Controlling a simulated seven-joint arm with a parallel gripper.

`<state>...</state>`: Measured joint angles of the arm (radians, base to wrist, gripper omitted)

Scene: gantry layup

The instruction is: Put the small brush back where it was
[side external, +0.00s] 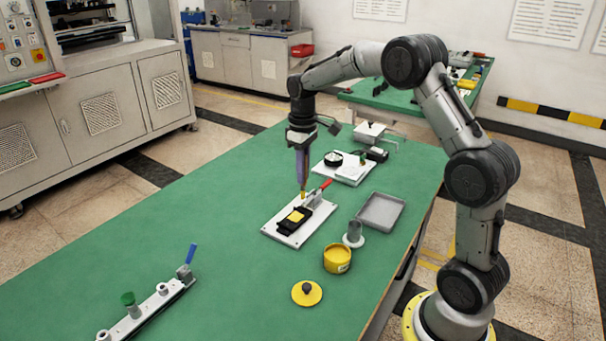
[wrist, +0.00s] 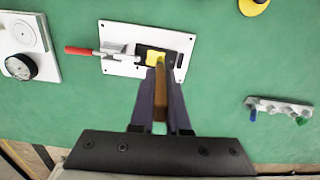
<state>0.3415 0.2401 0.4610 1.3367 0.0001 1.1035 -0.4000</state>
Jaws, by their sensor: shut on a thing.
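My gripper (side external: 302,172) points down above the white fixture plate (side external: 287,238) and is shut on the small brush. In the wrist view, the brush's brown handle (wrist: 160,100) runs between the two purple fingers of the gripper (wrist: 161,82). In the side view, only the brush's yellowish lower end (side external: 303,195) shows below the fingers. The brush end is close to the black block with a yellow patch (side external: 296,216) on the plate; I cannot tell whether it touches. A grey upright cup on a round base (side external: 354,233) stands to the right.
An open yellow pot (side external: 337,258) and its yellow lid (side external: 307,293) lie nearer the camera. A grey tray (side external: 381,210) sits at the table's right edge. A red-handled clamp (side external: 319,191) is on the plate. A dial-gauge plate (side external: 347,167) stands behind. The left green tabletop is mostly clear.

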